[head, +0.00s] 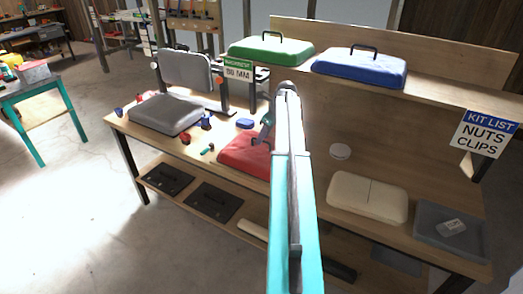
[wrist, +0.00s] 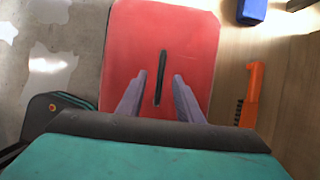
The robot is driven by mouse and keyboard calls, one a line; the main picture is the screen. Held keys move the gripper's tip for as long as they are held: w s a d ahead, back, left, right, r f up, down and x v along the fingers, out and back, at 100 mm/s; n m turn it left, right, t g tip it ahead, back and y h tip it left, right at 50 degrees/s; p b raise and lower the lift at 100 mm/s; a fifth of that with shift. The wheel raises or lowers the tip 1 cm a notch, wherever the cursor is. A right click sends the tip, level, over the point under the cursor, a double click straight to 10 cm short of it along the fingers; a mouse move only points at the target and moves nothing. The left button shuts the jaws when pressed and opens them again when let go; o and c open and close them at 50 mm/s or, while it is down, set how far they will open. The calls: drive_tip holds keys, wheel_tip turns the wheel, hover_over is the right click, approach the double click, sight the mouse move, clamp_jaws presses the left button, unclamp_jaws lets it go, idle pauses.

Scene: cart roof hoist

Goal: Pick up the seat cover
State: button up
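A red padded cover (head: 243,153) with a black bar handle lies on the workbench and is partly hidden behind my arm in the head view. In the wrist view the red cover (wrist: 190,40) fills the middle, and its handle (wrist: 162,65) runs lengthwise. My gripper (wrist: 159,78) is open above it, with one finger on each side of the handle and nothing held. In the head view my gripper (head: 264,133) is low over the cover. I cannot tell whether the fingertips touch it. A cream cushion (head: 366,197) lies farther right on the bench.
A grey seat (head: 165,114) with a backrest stands left on the bench. Green (head: 271,50) and blue (head: 360,69) covers with handles lie on the upper shelf. A grey tray (head: 449,247) is at the right. Small parts and an orange tool (wrist: 249,95) lie near the red cover.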

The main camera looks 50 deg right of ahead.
sight(261, 149)
drive_tip(key=shift+p+x, duration=0.4)
drive_tip(key=shift+x, duration=1.25)
clamp_jaws()
